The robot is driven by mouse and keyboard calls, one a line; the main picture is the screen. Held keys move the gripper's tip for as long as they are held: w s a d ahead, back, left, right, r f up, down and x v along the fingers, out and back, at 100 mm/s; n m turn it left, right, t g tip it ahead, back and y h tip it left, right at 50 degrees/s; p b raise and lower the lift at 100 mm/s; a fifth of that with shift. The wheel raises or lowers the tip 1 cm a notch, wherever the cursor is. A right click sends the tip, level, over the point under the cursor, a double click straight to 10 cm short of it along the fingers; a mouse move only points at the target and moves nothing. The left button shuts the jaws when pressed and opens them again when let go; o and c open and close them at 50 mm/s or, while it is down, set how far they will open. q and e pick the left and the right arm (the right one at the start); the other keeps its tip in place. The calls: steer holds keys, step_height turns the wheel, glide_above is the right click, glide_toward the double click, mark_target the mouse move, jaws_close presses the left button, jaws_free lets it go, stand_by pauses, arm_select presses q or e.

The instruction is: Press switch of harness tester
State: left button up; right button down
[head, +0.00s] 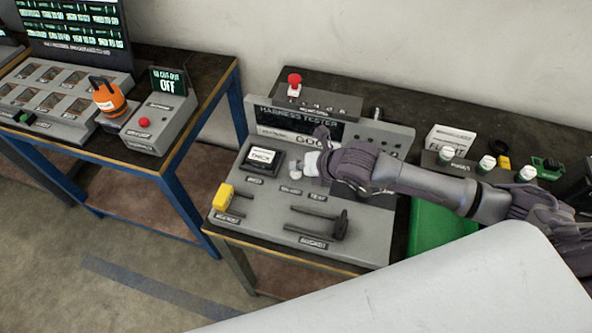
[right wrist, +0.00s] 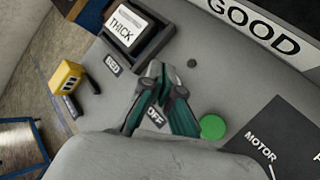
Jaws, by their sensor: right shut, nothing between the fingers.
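The harness tester (head: 262,204) is a grey sloped console on the right table, with a dark title display (head: 299,122) at its back. Its panel also shows in the right wrist view, with a green round button or lamp (right wrist: 212,127) and an "OFF" label (right wrist: 155,118) seen between my fingers. My right gripper (head: 314,163) reaches in from the right over the middle of the panel. In the right wrist view its fingertips (right wrist: 155,80) are together and empty. They may hide the switch; whether they touch the panel I cannot tell. My left gripper is not in view.
A box marked "THICK" (head: 262,158), a yellow connector (head: 222,196) and a dark fork-shaped bracket (head: 324,222) are on the panel. A red button box (head: 294,85) stands behind. Jars and a green mat (head: 430,225) are at the right. Another bench (head: 140,165) stands left.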

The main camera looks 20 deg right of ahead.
mark_target(298, 175)
step_height(298, 175, up, 6)
steer(key=p, duration=0.6)
steer(key=shift+r, duration=0.1)
stand_by(0.4)
